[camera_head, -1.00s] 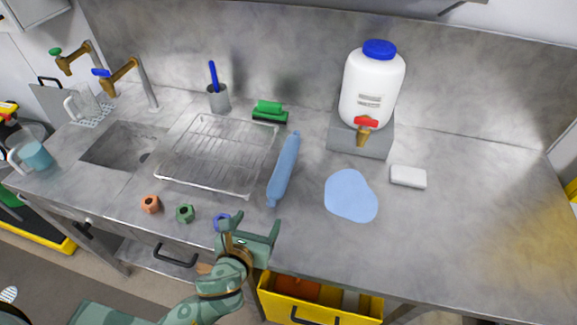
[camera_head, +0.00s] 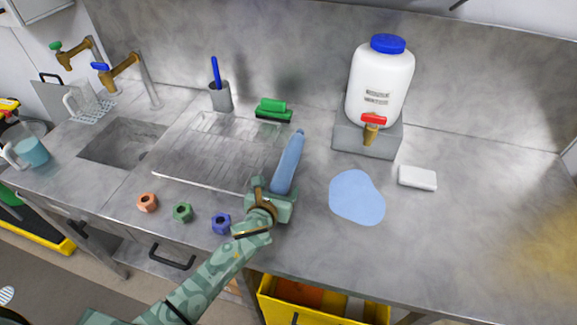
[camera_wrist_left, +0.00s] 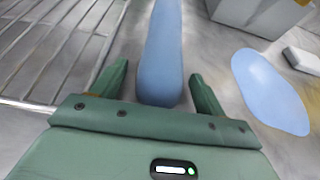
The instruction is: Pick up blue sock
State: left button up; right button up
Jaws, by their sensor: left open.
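The blue sock (camera_head: 288,160), a long narrow blue roll, lies on the steel counter just right of the wire rack. My left gripper (camera_head: 275,190) is at its near end and hides that end in the head view. In the left wrist view the sock (camera_wrist_left: 162,45) runs away from me between the two green fingers of the gripper (camera_wrist_left: 158,72). The fingers are open, one on each side of the sock, with a gap on both sides. My right gripper is not in view.
The wire rack (camera_head: 205,150) is left of the sock. A flat light-blue patch (camera_head: 357,198) and a white block (camera_head: 417,178) lie right. A white jug (camera_head: 380,85) stands behind on a grey block (camera_head: 367,140). Orange (camera_head: 147,202), green (camera_head: 182,212) and blue (camera_head: 221,223) nuts sit near the front edge.

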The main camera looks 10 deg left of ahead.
pick_arm(q)
jog(key=shift+c, duration=1)
jog(key=c, duration=0.9)
